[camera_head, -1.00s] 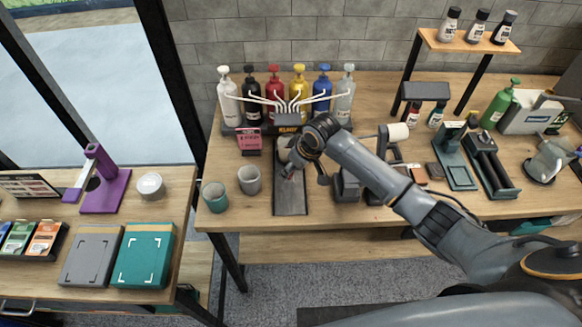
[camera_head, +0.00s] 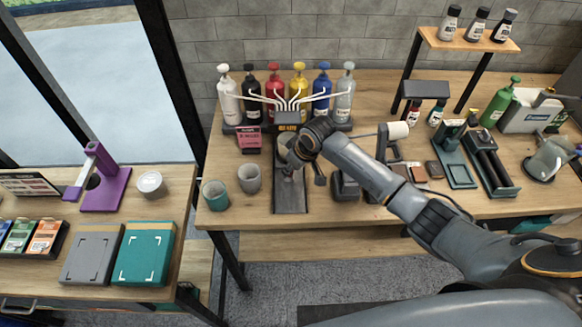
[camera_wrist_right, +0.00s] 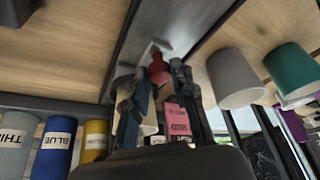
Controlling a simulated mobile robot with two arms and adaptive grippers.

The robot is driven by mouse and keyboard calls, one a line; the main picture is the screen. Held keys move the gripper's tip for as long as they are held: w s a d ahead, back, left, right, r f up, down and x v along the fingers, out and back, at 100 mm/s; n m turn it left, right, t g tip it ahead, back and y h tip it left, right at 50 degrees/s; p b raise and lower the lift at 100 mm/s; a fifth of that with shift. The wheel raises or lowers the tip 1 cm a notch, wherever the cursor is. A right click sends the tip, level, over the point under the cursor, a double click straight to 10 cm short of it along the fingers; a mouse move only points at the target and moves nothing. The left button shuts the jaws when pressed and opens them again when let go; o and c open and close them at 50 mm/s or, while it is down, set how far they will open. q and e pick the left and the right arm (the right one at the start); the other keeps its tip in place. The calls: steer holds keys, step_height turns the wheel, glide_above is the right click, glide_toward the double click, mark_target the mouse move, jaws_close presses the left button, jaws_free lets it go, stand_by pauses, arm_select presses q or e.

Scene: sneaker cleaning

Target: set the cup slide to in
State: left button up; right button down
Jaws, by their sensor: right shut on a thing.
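The cup slide is a long dark track (camera_head: 290,202) running from under the dispenser nozzles toward the table's front edge. In the right wrist view its dark surface (camera_wrist_right: 180,22) carries a light bracket with a red knob (camera_wrist_right: 158,70). My right gripper (camera_wrist_right: 158,82) is shut on the red knob, one finger on each side. In the head view my right gripper (camera_head: 290,170) is low over the track, and my wrist hides part of the slide. My left gripper is in neither view.
Several pump bottles (camera_head: 276,97) stand behind the slide. A grey cup (camera_head: 249,179) and a teal cup (camera_head: 215,195) stand left of the track. A pink sign (camera_head: 250,140) is behind them. A dark block (camera_head: 345,185) stands close on the right.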

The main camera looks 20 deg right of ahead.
mark_target(286, 163)
steer(key=w+b, duration=0.1)
steer(key=w, duration=0.1)
steer(key=w+d+b, duration=0.1)
steer(key=shift+w+f, duration=0.1)
steer(key=shift+w, duration=0.25)
steer(key=shift+w+d, duration=0.1)
steer(key=shift+w, duration=0.1)
steer(key=shift+r, duration=0.25)
steer(key=c, duration=1.3)
jaws_free()
steer(key=shift+o, duration=1)
steer(key=shift+w+f, duration=0.1)
steer(key=shift+f, duration=0.05)
steer(key=shift+r, duration=0.2)
steer(key=v, duration=1.1)
steer(key=shift+s+r, duration=0.2)
steer(key=shift+r, duration=0.05)
